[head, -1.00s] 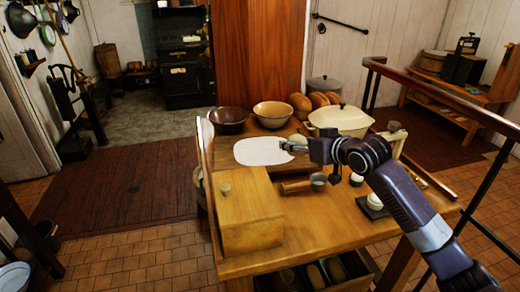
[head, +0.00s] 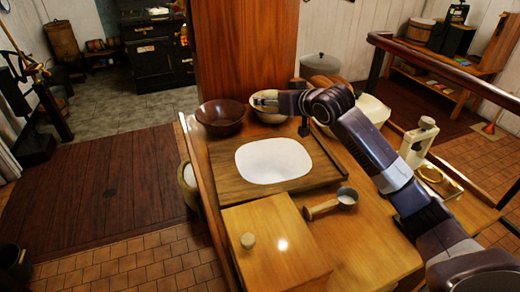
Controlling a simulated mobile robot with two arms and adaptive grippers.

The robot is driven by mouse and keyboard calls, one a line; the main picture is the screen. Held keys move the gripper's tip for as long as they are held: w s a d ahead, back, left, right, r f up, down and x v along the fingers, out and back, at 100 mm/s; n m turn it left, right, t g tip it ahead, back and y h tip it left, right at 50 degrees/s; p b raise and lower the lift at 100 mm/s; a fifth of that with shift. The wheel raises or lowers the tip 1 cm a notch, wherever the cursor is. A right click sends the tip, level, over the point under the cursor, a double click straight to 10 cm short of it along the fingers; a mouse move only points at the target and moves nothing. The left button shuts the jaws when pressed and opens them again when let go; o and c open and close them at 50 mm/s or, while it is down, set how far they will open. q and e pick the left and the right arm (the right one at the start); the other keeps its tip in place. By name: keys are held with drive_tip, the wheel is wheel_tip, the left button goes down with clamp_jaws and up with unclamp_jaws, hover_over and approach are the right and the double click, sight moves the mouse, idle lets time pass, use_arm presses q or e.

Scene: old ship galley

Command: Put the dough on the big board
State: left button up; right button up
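The big wooden board (head: 322,168) lies on the table with a flat white oval patch (head: 273,160) on it; I cannot tell whether this is flour, cloth or flattened dough. No separate lump of dough shows clearly. My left gripper is out of view.
A lidded wooden box (head: 270,250) and a wooden-handled scoop (head: 332,203) are on the near side. Loaves, a pot and a cream casserole dish (head: 372,108) stand behind my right arm.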

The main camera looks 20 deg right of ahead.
drive_tip(key=f, duration=0.1)
drive_tip(key=s+f, duration=0.1)
drive_tip(key=shift+f, duration=0.35)
wheel_tip(320, 180, down, 4)
drive_tip(key=f+p, duration=0.1)
hover_over(269, 159)
wheel_tip(269, 159, down, 4)
wheel_tip(269, 159, down, 3)
drive_tip(key=shift+d+f+p, duration=0.1)
drive_tip(key=shift+d+p, duration=0.05)
drive_tip(key=shift+p, duration=0.3)
drive_tip(key=shift+f, duration=0.35)
wheel_tip(269, 159, down, 3)
drive_tip(key=shift+r, duration=0.2)
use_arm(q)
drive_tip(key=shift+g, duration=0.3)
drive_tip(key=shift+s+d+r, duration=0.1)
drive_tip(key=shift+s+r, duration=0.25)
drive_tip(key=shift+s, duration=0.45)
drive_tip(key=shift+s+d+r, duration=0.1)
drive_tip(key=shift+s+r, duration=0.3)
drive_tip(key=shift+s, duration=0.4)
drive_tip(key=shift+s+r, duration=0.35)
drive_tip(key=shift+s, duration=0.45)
use_arm(e)
drive_tip(key=shift+f, duration=0.5)
